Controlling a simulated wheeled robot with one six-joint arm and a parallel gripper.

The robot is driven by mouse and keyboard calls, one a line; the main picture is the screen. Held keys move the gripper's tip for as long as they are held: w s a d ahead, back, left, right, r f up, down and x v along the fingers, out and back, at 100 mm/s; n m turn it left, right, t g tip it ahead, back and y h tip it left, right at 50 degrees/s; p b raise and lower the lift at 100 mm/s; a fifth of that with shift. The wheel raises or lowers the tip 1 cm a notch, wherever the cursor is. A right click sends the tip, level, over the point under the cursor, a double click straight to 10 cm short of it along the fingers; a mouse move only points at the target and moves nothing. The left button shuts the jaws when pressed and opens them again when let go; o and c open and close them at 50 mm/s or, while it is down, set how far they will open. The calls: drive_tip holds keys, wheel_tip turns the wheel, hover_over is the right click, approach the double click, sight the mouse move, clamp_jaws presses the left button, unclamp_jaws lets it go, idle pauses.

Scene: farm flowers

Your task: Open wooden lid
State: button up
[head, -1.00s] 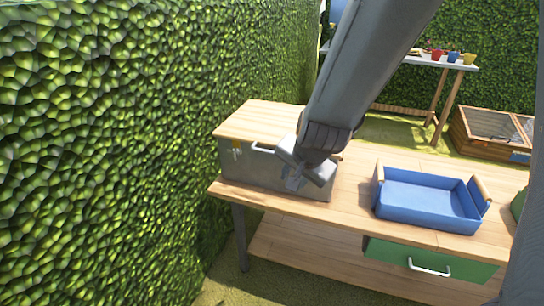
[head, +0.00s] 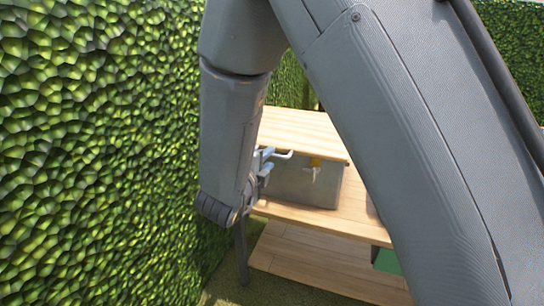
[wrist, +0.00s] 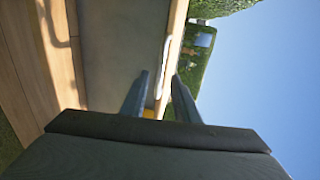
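The wooden lid (head: 300,133) lies closed on a grey metal box (head: 310,187) on the table. A pale handle (head: 284,155) sticks out at the lid's front edge, with an orange latch (head: 314,162) to its right. My gripper (head: 264,166) is at the front of the box, by the handle's left end. In the wrist view my gripper (wrist: 160,92) is open, its two fingers apart. The lid's edge (wrist: 175,45) and the pale handle (wrist: 162,70) show beyond the fingers. I cannot tell whether the fingers touch the handle.
A tall hedge (head: 90,150) stands close on the left of the table. The wooden table (head: 345,222) has a lower shelf (head: 310,265). My arm hides the right side of the table. Part of a green drawer (head: 386,261) shows below the tabletop.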

drive_tip(key=shift+x, duration=2.25)
clamp_jaws()
